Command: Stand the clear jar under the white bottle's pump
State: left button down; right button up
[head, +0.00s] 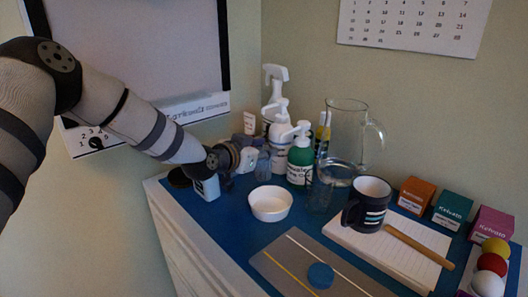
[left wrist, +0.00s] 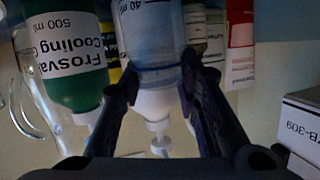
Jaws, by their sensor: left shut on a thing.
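The white bottle (head: 279,158) stands upright at the back of the blue-topped cabinet, its white pump (head: 281,107) on top with the nozzle to the left. My left gripper (head: 263,163) is low, just left of this bottle. The left wrist view is upside down. In it my left gripper (left wrist: 160,77) is shut on the clear jar (left wrist: 150,48), which looks bluish and see-through. The white bottle's shoulder and pump (left wrist: 158,105) show just behind the jar. I cannot tell whether the jar touches the cabinet top. My right gripper is not in view.
A green pump bottle (head: 300,171) stands close on the right, with a clear glass (head: 320,196) and a glass jug (head: 345,140) beyond. A white spray bottle (head: 274,82) is behind. A white bowl (head: 270,204) sits in front. A dark mug (head: 367,205) stands further right.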

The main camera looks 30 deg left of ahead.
pick_arm(q)
jog(key=shift+f, duration=0.2)
jog(key=c, duration=1.2)
grip_release()
jog(key=shift+r, duration=0.2)
jog(key=p+v, duration=0.3)
jog(key=v, duration=0.9)
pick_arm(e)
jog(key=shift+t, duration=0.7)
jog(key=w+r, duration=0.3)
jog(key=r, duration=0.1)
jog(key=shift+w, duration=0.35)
